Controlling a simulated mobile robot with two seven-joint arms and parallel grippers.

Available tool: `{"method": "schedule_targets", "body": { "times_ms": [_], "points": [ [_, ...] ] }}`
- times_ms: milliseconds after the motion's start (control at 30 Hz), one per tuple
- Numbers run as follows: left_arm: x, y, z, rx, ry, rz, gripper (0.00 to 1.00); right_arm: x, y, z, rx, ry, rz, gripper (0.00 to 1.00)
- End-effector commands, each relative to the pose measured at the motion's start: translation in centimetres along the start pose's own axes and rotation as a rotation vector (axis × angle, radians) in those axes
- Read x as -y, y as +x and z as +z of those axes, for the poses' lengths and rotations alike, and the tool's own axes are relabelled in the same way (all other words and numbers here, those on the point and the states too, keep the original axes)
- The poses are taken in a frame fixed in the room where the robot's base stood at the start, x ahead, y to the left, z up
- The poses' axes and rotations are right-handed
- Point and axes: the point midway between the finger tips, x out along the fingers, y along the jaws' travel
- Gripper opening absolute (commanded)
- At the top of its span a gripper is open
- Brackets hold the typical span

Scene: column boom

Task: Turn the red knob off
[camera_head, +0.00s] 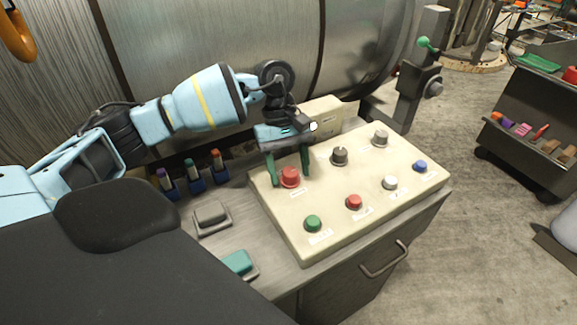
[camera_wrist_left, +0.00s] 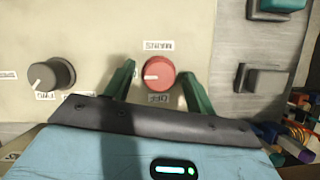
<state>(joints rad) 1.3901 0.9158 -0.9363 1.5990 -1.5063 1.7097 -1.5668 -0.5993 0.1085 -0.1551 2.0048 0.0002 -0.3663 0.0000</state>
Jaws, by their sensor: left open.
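The red knob (camera_head: 290,176) sits at the back left corner of a cream control panel (camera_head: 330,221). In the left wrist view the red knob (camera_wrist_left: 159,73) has a white pointer mark toward the left, with a label above it and an "OFF" label below it. My left gripper (camera_head: 289,182) is open, with one green finger on each side of the red knob. In the left wrist view the left gripper (camera_wrist_left: 157,85) has visible gaps between its fingers and the knob. My right gripper is not in view.
The panel also carries a dark knob (camera_head: 340,156), a grey knob (camera_head: 380,138), and green (camera_head: 313,223), red (camera_head: 354,202), white (camera_head: 390,183) and blue (camera_head: 420,166) buttons. Grey (camera_head: 211,215) and teal (camera_head: 239,263) rocker switches lie left of it. A large metal cylinder stands behind.

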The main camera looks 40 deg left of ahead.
Motion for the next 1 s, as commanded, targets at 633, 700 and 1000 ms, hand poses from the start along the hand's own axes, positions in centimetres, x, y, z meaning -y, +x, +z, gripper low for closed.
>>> {"method": "schedule_targets", "body": {
  "times_ms": [633,700,1000],
  "points": [
    [-0.01,0.13,0.02,0.001,0.0,0.0,0.11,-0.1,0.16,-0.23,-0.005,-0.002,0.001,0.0],
    [-0.01,0.13,0.02,0.001,-0.002,0.001,0.11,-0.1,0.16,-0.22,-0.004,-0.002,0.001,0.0],
    [0.07,0.15,0.03,-0.002,-0.077,0.032,0.11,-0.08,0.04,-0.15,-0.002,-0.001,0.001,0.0]
  ]
}}
